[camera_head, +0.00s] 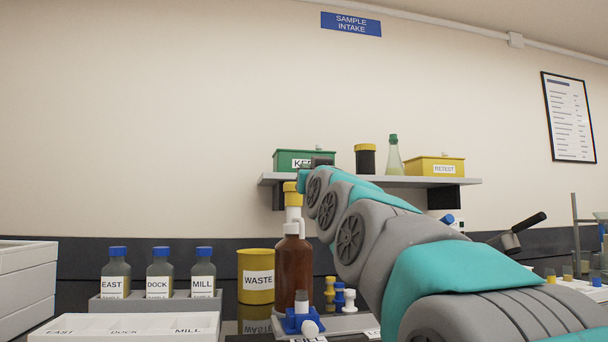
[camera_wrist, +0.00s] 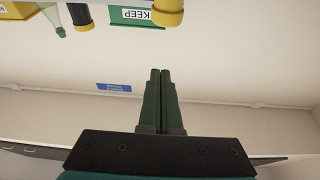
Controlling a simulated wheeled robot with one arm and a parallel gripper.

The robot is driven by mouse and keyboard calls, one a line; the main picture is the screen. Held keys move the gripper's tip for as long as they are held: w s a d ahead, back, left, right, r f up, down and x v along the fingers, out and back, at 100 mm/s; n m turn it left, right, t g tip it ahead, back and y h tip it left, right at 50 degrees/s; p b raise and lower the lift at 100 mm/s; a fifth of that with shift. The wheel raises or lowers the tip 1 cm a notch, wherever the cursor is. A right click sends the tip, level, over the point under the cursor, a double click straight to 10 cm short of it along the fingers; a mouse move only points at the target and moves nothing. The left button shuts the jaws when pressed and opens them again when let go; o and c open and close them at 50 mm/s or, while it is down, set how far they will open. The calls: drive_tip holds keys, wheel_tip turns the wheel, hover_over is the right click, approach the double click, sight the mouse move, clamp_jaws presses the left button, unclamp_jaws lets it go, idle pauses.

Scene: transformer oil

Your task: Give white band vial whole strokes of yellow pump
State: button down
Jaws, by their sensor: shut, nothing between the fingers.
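The brown pump bottle (camera_head: 293,265) stands on the bench with a white neck and a yellow pump head (camera_head: 291,188) on top. What looks like that yellow head also shows at the top edge of the inverted wrist view (camera_wrist: 168,12). My gripper (camera_wrist: 160,72) is shut and empty, its dark green fingers side by side, apart from the pump head. In the head view my arm reaches up beside the bottle; its fingers are hard to make out there. A blue holder (camera_head: 300,322) with white parts sits at the bottle's foot, by a FILL label. I cannot make out a white band vial for certain.
Small yellow (camera_head: 330,290), blue and white pieces stand right of the bottle. A yellow WASTE bin (camera_head: 256,277) and three blue-capped bottles (camera_head: 160,272) stand left. Behind is a shelf (camera_head: 385,181) with a green KEEP box (camera_head: 292,160) and yellow RETEST box (camera_head: 434,168).

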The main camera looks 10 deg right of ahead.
drive_tip(key=shift+w+f+p, duration=0.2)
drive_tip(key=shift+w+p, duration=0.25)
drive_tip(key=shift+w, duration=1.8)
drive_tip(key=shift+w+f+p, duration=0.2)
drive_tip(key=shift+w+p, duration=0.2)
drive_tip(key=shift+w, duration=1.85)
wheel_tip(320, 180, down, 3)
drive_tip(key=b, duration=0.3)
drive_tip(key=shift+f, duration=0.2)
drive_tip(key=shift+r, duration=0.1)
drive_tip(key=r, duration=0.1)
drive_tip(key=r+p, duration=0.2)
drive_tip(key=r, duration=0.1)
drive_tip(key=shift+s, duration=0.25)
drive_tip(key=b+v, duration=0.1)
drive_tip(key=v, duration=0.8)
drive_tip(key=shift+s, duration=0.3)
